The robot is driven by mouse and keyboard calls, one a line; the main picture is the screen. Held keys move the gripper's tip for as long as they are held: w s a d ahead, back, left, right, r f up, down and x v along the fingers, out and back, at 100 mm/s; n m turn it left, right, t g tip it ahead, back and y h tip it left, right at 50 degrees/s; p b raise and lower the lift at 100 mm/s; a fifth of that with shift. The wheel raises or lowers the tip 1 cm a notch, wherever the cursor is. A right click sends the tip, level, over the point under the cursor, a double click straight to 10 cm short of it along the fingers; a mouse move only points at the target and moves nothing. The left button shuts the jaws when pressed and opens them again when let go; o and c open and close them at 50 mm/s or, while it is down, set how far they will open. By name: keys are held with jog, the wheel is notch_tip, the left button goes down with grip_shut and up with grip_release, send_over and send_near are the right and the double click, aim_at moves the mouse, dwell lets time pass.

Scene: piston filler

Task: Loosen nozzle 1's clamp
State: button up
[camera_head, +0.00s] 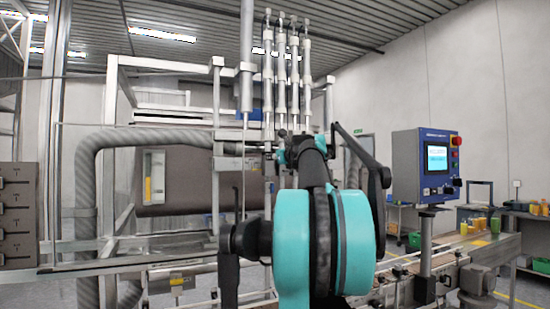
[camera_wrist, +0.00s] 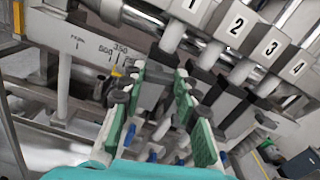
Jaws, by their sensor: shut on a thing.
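In the wrist view, nozzle 1 (camera_wrist: 172,37) is a pale tube below the plate marked 1 (camera_wrist: 189,4). A dark clamp (camera_wrist: 152,92) sits on it, lower down. My gripper (camera_wrist: 160,76) has green-padded fingers on both sides of this clamp and is shut on it. The pads hide parts of the clamp's sides, and I cannot tell whether the clamp is tight or loose. In the head view my teal arm stands before the filler, and the clamp and fingertips are hidden behind it.
Nozzles marked 2 (camera_wrist: 235,25), 3 (camera_wrist: 270,48) and 4 (camera_wrist: 297,68) stand close to the right with similar dark clamps. A scale plate (camera_wrist: 105,48) is at left. In the head view, a blue control panel (camera_head: 420,165) stands right and a grey hose (camera_head: 88,190) left.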

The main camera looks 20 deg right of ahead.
jog(key=shift+a+f+n, duration=0.1)
jog(key=shift+f+n, duration=0.05)
jog(key=shift+n, duration=3.7)
jog(key=shift+a+f+n, duration=0.1)
jog(key=shift+n, duration=3.75)
jog(key=o, duration=1.2)
jog(key=shift+c, duration=0.2)
jog(key=s, duration=1.2)
jog(key=shift+d, duration=0.2)
